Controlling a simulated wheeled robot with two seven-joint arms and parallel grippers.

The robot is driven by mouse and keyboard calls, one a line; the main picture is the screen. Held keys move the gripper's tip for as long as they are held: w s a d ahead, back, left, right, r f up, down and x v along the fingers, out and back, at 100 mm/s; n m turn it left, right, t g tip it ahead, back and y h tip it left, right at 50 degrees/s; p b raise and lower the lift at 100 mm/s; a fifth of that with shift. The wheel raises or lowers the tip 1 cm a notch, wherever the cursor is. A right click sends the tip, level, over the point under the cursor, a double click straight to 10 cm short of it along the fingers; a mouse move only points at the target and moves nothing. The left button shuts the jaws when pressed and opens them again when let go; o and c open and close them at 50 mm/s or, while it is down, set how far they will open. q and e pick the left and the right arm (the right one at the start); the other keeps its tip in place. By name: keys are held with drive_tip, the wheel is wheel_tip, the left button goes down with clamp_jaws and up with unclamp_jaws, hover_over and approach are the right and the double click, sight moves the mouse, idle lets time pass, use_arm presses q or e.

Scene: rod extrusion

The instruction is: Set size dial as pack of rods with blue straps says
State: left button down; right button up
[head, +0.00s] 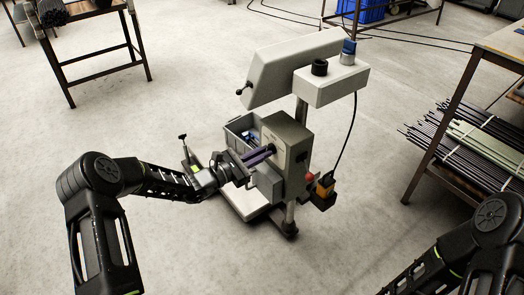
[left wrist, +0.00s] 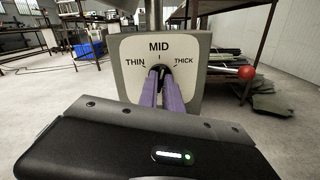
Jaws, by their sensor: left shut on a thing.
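The size dial's plate (left wrist: 140,48) faces me in the left wrist view, marked THIN at left, MID at top and THICK at right. My left gripper (left wrist: 160,78) has its purple fingers shut on the dial's dark knob (left wrist: 159,68). The fingers cover most of the knob, so I cannot tell which mark it points to. In the head view my left gripper (head: 266,152) reaches the grey machine's box (head: 292,140) from the left. I cannot make out blue straps on any pack of rods. My right gripper is out of the head view.
Rod bundles with pale straps (head: 470,138) lie on a rack's lower shelf at right. Dark rods (head: 52,12) lie on a table at upper left. The floor in front is clear.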

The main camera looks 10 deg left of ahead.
use_arm(q)
drive_tip(key=shift+n+p, duration=0.5)
drive_tip(key=shift+n, duration=0.9)
drive_tip(key=c, duration=1.5)
unclamp_jaws()
drive_tip(key=shift+a, duration=0.1)
drive_tip(key=v, duration=0.7)
drive_tip(key=shift+s+a+p, duration=0.2)
drive_tip(key=shift+s+p, duration=0.1)
drive_tip(key=shift+p, duration=0.1)
drive_tip(key=shift+f, duration=0.1)
